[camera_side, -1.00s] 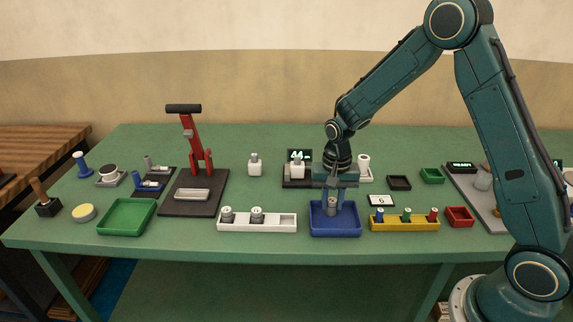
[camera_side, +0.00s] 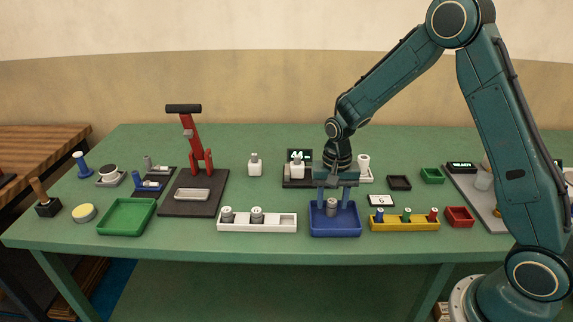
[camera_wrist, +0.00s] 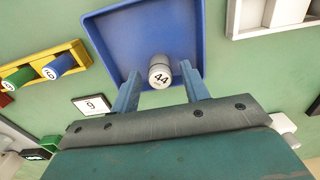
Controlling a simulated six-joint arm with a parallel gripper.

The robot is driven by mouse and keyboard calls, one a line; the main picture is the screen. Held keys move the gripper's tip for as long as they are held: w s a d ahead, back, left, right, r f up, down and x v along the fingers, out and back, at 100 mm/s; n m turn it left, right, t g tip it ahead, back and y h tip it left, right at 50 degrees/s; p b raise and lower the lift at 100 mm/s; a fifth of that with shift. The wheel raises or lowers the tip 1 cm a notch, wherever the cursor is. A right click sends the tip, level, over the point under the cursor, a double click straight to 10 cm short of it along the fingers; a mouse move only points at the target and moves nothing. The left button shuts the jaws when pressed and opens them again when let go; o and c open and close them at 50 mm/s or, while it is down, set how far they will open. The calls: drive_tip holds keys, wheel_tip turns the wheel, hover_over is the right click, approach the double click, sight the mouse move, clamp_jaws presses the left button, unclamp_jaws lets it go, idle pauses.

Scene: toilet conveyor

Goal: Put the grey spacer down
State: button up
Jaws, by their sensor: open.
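The grey spacer (camera_side: 331,207) stands upright in the blue tray (camera_side: 348,231). In the wrist view the spacer (camera_wrist: 160,72) shows a pale top marked 44, inside the blue tray (camera_wrist: 120,35). My gripper (camera_side: 335,202) is over the tray with its fingers down on either side of the spacer. In the wrist view my gripper (camera_wrist: 160,85) is open, with a gap between each finger and the spacer.
Left of the tray is a white rack (camera_side: 282,222) with two grey pieces in it. To the right are a yellow rack (camera_side: 390,225) of coloured pegs, a card marked 9 (camera_wrist: 92,105) and a red bin (camera_side: 460,217). A display (camera_side: 300,155) stands behind.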

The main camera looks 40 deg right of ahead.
sight(333, 202)
wheel_tip(333, 202, up, 12)
drive_tip(key=shift+f, duration=0.15)
idle(0.4)
idle(0.5)
drive_tip(key=s+a+r+n+t, duration=0.3)
drive_tip(key=s+r+n, duration=0.1)
drive_tip(key=s+r, duration=0.65)
drive_tip(key=s+n+t, duration=0.1)
drive_tip(key=s+n, duration=0.1)
drive_tip(key=s, duration=0.5)
drive_tip(key=s+a+r+n+t, duration=0.1)
drive_tip(key=s+n, duration=0.2)
drive_tip(key=s, duration=0.3)
drive_tip(key=shift+s+a+r+t, duration=0.15)
drive_tip(key=shift+s+a+t, duration=0.15)
drive_tip(key=shift+s, duration=0.1)
